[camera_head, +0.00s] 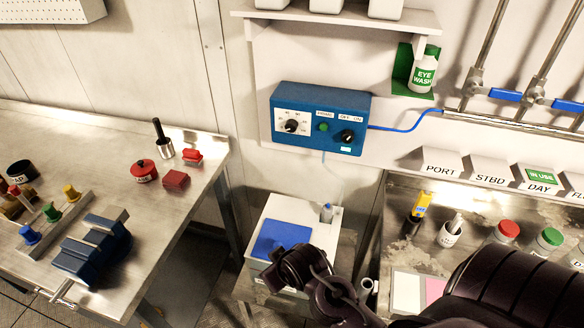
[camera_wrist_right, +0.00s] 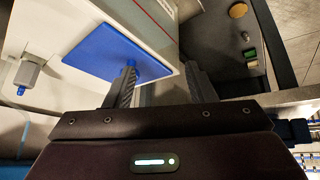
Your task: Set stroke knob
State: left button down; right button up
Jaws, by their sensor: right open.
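A blue control box (camera_head: 318,118) is fixed to the wall. On its front are a round black knob on a white dial plate (camera_head: 291,126), a green button (camera_head: 323,127) and a second black knob (camera_head: 347,136) below an OFF/ON label. I cannot read which knob is marked stroke. My right gripper (camera_head: 292,268) is below the box, over the white cabinet, and touches neither knob. In the right wrist view, its two fingers are apart with nothing between them (camera_wrist_right: 160,88). My left gripper is not in view.
A white cabinet (camera_head: 318,210) with a blue panel (camera_head: 280,238) on top stands below the box. A blue hose (camera_head: 400,127) runs right from the box. A steel bench (camera_head: 110,130) with a vise is at left. A counter at right holds bottles.

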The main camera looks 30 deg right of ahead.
jog(key=w+d+r+t+h, duration=0.3)
jog(key=w+d+r+t, duration=0.4)
jog(key=w, duration=0.4)
jog(key=t+h, duration=0.5)
jog(key=h, duration=0.4)
send_near(292, 130)
jog(key=w+r, duration=0.1)
jog(key=shift+y, duration=0.3)
jog(key=p+x, duration=0.1)
jog(key=x, duration=0.3)
jog(key=p+x, duration=0.2)
jog(key=x, duration=0.1)
jog(key=shift+w+d+f, duration=0.1)
jog(key=shift+w+d, duration=0.1)
jog(key=shift+d, duration=0.3)
